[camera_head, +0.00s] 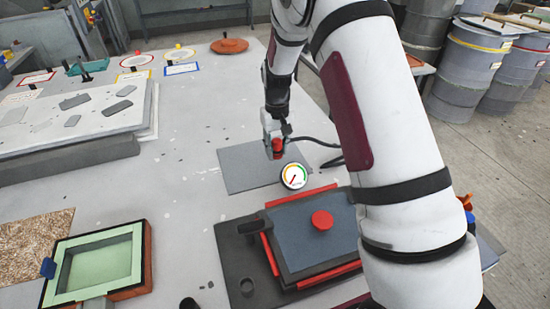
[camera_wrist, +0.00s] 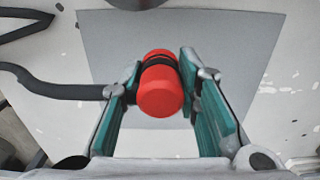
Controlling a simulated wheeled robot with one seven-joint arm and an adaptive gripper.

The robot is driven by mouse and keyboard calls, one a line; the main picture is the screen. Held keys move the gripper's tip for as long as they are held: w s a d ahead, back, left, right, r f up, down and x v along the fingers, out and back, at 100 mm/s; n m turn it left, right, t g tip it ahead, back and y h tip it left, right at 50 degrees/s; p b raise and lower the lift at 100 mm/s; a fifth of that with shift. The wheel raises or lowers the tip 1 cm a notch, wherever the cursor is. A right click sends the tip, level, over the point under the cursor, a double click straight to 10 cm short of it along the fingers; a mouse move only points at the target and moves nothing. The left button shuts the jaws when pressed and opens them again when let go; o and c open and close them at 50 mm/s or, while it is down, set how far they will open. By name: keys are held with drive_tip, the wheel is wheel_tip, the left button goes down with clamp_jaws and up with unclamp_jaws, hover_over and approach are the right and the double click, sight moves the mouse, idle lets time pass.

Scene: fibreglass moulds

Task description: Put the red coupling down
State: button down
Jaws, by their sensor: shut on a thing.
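The red coupling (camera_wrist: 160,88) is a short red cylinder with a dark band, held between the teal-lined fingers of my gripper (camera_wrist: 162,85) in the wrist view. In the head view, the red coupling (camera_head: 277,147) shows between the fingertips of my gripper (camera_head: 276,150). My gripper is shut on it, over a flat grey mat (camera_head: 235,170) on the table. A dark hose runs off from the coupling's side. I cannot tell whether the coupling touches the mat.
A round gauge (camera_head: 294,176) stands at the mat's lower right edge. Nearer is a dark mould with red edges and a red knob (camera_head: 322,220). A green-framed tray (camera_head: 97,262) lies at lower left, and a pale slab (camera_head: 75,115) at left. The table between is mostly clear.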

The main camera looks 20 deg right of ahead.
drive_tip(key=shift+f, duration=2.15)
drive_tip(key=shift+f, duration=0.45)
drive_tip(key=c, duration=1.2)
unclamp_jaws()
drive_tip(key=shift+r, duration=0.1)
wheel_tip(320, 180, up, 12)
drive_tip(key=shift+r, duration=0.25)
wheel_tip(320, 180, up, 11)
drive_tip(key=t, duration=0.1)
hover_over(277, 158)
drive_tip(key=s, duration=0.5)
drive_tip(key=s+a+r+t, duration=0.1)
drive_tip(key=s+r, duration=0.5)
drive_tip(key=s, duration=0.3)
drive_tip(key=s+a+t, duration=0.1)
drive_tip(key=s+t, duration=0.1)
drive_tip(key=s, duration=1.6)
drive_tip(key=shift+s+r+t, duration=0.15)
drive_tip(key=shift+r+t, duration=0.25)
drive_tip(key=shift+r, duration=0.05)
